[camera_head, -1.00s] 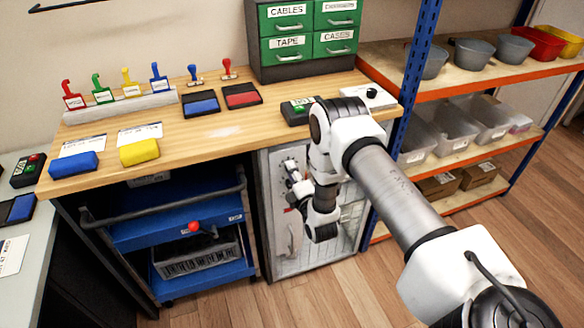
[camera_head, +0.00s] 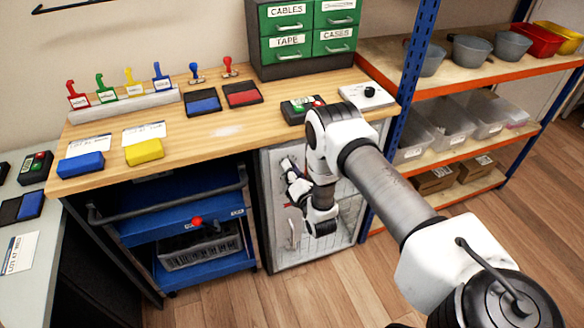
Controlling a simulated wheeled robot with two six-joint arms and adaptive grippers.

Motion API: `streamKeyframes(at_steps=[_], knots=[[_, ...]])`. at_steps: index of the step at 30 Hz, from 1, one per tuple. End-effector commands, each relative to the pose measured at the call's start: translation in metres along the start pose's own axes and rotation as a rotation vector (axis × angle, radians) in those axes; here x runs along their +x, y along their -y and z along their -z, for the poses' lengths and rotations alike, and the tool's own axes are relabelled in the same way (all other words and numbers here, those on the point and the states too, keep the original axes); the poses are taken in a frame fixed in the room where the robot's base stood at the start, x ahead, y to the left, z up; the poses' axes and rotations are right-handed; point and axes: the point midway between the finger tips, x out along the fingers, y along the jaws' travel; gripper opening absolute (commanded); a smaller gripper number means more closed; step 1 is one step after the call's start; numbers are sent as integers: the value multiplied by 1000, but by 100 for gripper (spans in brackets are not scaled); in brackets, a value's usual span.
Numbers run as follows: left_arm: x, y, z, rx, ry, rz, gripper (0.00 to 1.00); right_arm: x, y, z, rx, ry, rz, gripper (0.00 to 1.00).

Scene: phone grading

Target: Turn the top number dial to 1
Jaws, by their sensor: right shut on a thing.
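The grey cabinet (camera_head: 343,241) under the bench has a light door facing me. My right gripper (camera_head: 286,165) is at the upper left of this door, shut on the top number dial. The gripper and wrist cover the dial, so its numbers and pointer cannot be read. A pale handle (camera_head: 291,232) shows lower on the door, below the gripper. My left gripper is not in view.
The wooden bench (camera_head: 225,132) above holds stamps, ink pads, blue and yellow blocks and a white box with a black knob (camera_head: 369,92). A blue cart (camera_head: 180,225) stands left of the cabinet. Shelving (camera_head: 470,147) stands right. Open floor lies in front.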

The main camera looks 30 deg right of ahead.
Motion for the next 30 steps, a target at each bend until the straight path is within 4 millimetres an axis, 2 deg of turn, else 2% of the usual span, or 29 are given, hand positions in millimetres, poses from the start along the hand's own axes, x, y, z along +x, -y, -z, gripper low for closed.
streamKeyframes(at_steps=[14,15,16,26,30], knots=[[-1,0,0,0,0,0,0,-1,1,1,-15,-4,2,0],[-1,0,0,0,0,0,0,-1,1,1,-15,-4,2,42],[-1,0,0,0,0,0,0,0,1,1,-15,-3,1,52],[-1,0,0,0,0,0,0,-2,1,1,-14,-2,2,53],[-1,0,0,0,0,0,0,-21,1,1,-14,-4,3,53]])
